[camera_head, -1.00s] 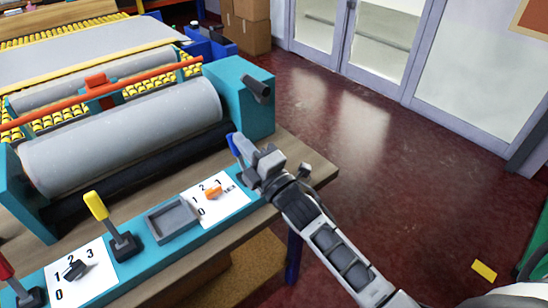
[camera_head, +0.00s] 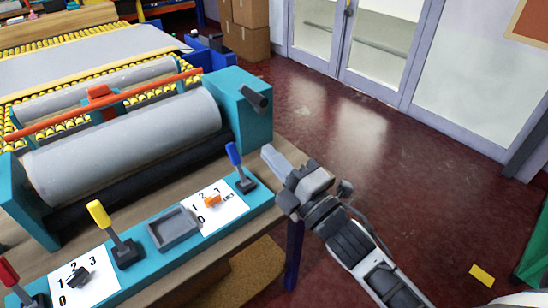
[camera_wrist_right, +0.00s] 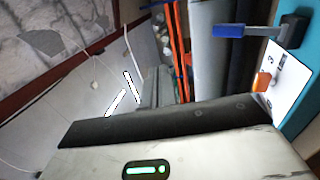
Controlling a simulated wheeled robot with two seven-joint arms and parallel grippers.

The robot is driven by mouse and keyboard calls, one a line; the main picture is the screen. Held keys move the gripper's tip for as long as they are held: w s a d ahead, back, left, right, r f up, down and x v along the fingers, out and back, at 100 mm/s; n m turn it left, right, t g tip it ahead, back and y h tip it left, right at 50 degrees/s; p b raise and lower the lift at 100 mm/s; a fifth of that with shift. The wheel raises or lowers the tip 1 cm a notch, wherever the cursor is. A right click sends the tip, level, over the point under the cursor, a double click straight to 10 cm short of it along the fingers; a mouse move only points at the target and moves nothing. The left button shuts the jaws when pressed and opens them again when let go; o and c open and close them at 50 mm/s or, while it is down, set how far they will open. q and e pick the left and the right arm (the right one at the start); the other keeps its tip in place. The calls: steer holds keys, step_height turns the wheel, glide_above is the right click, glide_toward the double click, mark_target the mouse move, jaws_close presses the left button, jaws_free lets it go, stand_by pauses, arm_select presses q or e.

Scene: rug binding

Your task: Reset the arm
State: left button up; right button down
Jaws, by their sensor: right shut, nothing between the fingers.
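My right gripper (camera_head: 273,158) shows in the head view to the right of the blue-handled lever (camera_head: 235,158), apart from it. It is shut and empty, with its arm coming in from the lower right. The blue lever stands at the right end of the teal control panel (camera_head: 185,262). It also shows in the right wrist view (camera_wrist_right: 243,31), at the upper right. My left gripper is in neither view.
The panel also holds an orange dial (camera_head: 211,200), a grey tray (camera_head: 173,229), a yellow lever (camera_head: 104,218), a black dial (camera_head: 76,277) and a red lever (camera_head: 10,275). A large grey roller (camera_head: 125,145) lies behind it. Open red floor (camera_head: 370,190) lies to the right.

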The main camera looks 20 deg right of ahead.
steer(key=s+f+m+g+h, duration=0.1)
steer(key=s+f+m+g, duration=0.2)
steer(key=f+m, duration=0.3)
steer(key=s+a+f+m+g+h, duration=0.1)
steer(key=s+f+m+g, duration=0.2)
steer(key=s+f+m, duration=0.3)
steer(key=s+a+f+m+g+h, duration=0.1)
steer(key=s+f+m+g, duration=0.2)
steer(key=f, duration=1)
steer(key=s+m, duration=0.2)
steer(key=m, duration=0.1)
steer(key=shift+s+m+g, duration=0.25)
steer(key=shift+m+g, duration=0.05)
steer(key=shift+g, duration=0.1)
steer(key=shift+w+a+r, duration=0.1)
